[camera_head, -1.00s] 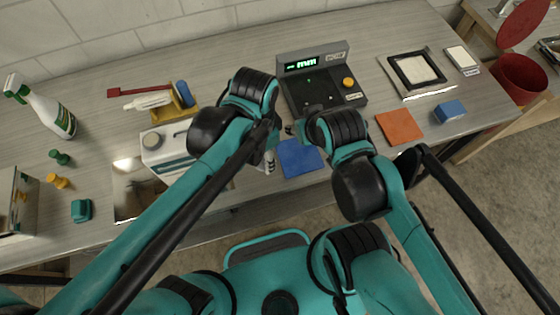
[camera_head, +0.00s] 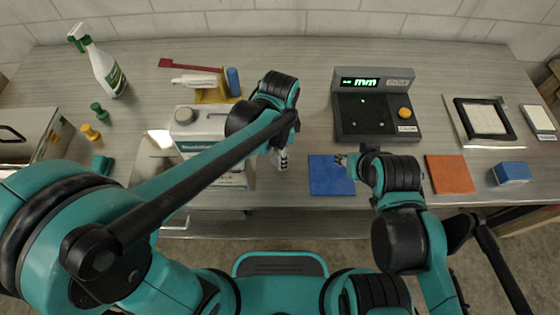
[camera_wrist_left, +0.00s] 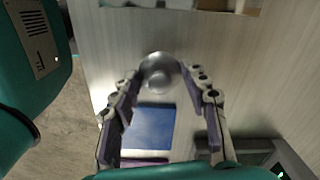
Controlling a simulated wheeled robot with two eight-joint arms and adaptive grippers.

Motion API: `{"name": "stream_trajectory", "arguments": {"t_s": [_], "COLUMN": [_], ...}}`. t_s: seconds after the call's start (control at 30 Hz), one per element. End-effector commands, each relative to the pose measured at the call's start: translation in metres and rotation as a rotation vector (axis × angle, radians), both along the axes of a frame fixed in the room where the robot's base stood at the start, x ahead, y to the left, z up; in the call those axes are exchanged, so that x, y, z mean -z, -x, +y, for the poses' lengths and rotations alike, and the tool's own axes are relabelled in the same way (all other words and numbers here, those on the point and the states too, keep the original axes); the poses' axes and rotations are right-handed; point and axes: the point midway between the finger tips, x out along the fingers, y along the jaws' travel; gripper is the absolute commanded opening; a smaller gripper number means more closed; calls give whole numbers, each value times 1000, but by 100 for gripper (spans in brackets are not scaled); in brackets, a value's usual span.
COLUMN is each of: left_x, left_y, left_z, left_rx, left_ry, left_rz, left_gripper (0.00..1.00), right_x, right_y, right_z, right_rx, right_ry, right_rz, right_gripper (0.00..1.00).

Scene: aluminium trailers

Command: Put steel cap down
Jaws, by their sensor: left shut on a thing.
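The steel cap (camera_wrist_left: 160,72) is a round, shiny metal piece held between the fingertips of my left gripper (camera_wrist_left: 160,77) in the left wrist view. In the head view my left gripper (camera_head: 280,157) is over the front of the bench, left of the blue mat (camera_head: 331,175); the cap is not discernible there. The blue mat also shows in the left wrist view (camera_wrist_left: 150,130). My right gripper (camera_head: 346,160) is at the mat's right upper corner, mostly hidden by its own wrist, so its opening is unclear.
A dark device with a green display (camera_head: 374,106) stands behind the mats. An orange mat (camera_head: 450,174) and a blue block (camera_head: 512,172) lie right. A white canister (camera_head: 200,128) stands left of my left gripper. A spray bottle (camera_head: 102,68) is at the back left.

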Motion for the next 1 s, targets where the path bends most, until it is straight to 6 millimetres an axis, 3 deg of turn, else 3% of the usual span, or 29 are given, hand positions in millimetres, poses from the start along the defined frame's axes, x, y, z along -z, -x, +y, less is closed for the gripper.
{"name": "stream_trajectory", "arguments": {"t_s": [0.27,0.67,0.7,0.73,1.0], "left_x": [39,43,42,41,41], "left_y": [0,0,0,0,0], "left_z": [0,0,0,0,0], "left_rx": [0,0,0,0,0], "left_ry": [0,0,0,0,0], "left_rz": [0,0,0,0,0], "left_gripper": [25,25,56,63,66], "right_x": [19,21,20,20,20], "right_y": [0,0,0,0,0], "right_z": [0,0,0,0,0], "right_rx": [0,0,0,0,0], "right_ry": [0,0,0,0,0], "right_rz": [0,0,0,0,0], "right_gripper": [40,40,40,40,40]}}
